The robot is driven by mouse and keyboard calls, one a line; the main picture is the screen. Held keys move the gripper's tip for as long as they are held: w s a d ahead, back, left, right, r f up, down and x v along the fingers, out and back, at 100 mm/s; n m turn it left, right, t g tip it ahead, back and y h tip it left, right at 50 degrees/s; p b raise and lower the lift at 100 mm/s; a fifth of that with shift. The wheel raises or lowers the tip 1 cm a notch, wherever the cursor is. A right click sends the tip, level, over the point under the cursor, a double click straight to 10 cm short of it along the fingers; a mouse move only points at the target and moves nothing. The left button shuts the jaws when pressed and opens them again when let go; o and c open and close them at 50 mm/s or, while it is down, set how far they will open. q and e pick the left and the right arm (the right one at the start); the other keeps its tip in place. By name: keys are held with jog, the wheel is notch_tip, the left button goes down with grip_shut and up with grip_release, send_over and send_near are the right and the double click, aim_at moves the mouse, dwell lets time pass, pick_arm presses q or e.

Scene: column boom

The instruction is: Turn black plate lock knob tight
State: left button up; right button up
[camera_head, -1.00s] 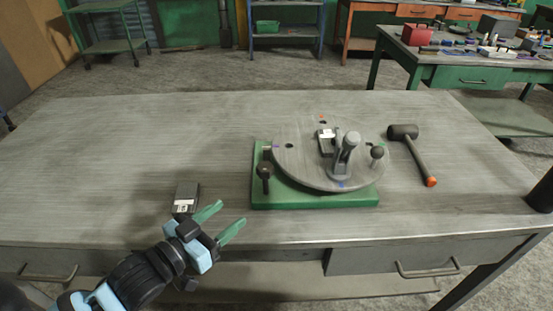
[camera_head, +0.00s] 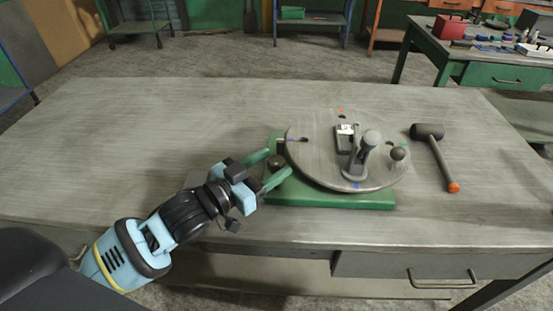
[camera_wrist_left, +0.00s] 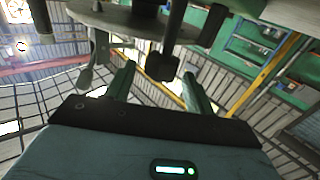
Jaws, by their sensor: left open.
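The black plate lock knob (camera_head: 276,160) stands at the left corner of the green base (camera_head: 330,199), beside the grey round plate (camera_head: 318,165). My left gripper (camera_head: 272,168) is open, with one green finger on the far side of the knob and one on the near side. In the left wrist view, a black knob end (camera_wrist_left: 162,66) shows between the spread fingertips (camera_wrist_left: 157,76); I cannot tell whether they touch it. The knob's lower part is hidden by the gripper in the head view. My right gripper is not in view.
The plate carries a grey clamp lever (camera_head: 362,155), a dark block (camera_head: 346,136) and a ball-topped knob (camera_head: 398,153). A mallet (camera_head: 436,155) lies to the right. The table's left half (camera_head: 110,140) is clear.

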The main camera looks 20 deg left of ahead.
pick_arm(q)
jog(key=shift+x, duration=1.15)
jog(key=shift+c, duration=0.4)
jog(key=c, duration=0.9)
jog(key=shift+o, duration=0.2)
